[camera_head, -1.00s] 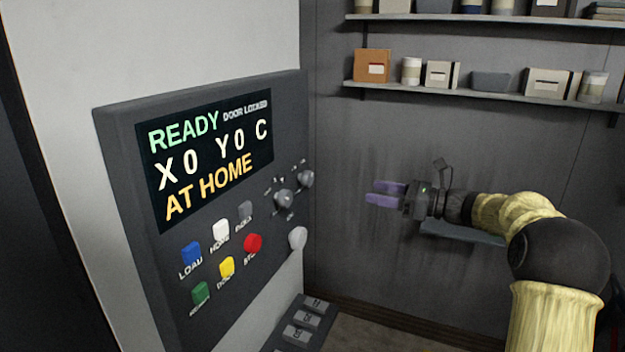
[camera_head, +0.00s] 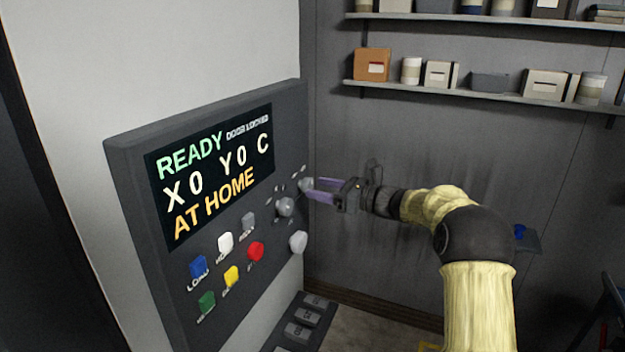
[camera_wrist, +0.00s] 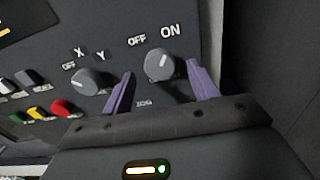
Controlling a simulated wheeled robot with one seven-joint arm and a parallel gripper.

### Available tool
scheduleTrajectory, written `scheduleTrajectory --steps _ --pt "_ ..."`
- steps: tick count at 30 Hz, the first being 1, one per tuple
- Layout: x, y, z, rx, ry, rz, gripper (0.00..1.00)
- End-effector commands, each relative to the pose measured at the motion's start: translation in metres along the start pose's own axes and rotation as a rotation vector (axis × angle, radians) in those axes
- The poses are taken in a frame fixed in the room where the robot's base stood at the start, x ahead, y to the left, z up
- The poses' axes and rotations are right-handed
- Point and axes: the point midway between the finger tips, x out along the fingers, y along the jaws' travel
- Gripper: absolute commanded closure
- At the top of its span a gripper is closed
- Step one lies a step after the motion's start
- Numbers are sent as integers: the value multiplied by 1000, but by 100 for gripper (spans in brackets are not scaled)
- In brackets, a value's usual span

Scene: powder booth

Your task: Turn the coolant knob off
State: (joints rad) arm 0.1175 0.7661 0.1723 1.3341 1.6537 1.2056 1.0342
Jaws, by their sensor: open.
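The upper right one, marked OFF and ON, shows in the wrist view (camera_wrist: 158,65) and at the panel's right edge in the head view (camera_head: 305,185). Its pointer seems to face up toward the ON side, but the mark is faint. The word coolant is not readable. My gripper (camera_wrist: 161,70) is open, with one purple finger on each side of this knob; contact is not clear. It also shows at the knob in the head view (camera_head: 312,188). The other knob (camera_wrist: 86,81), marked OFF, X and Y, is just left.
A pale round knob (camera_head: 298,242) is lower on the panel. Coloured buttons, including a red one (camera_head: 256,251), are left of it. The screen (camera_head: 215,175) reads READY, DOOR LOCKED, AT HOME. Shelves (camera_head: 480,93) with boxes and cans line the back wall.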

Motion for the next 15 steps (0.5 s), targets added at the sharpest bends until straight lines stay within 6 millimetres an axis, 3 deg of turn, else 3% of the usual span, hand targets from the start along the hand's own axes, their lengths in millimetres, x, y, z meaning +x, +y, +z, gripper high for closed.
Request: scheduleTrajectory --steps 6,15 --pt "27 0 2 -1 0 1 41" --pt "32 1 0 -1 0 2 41"
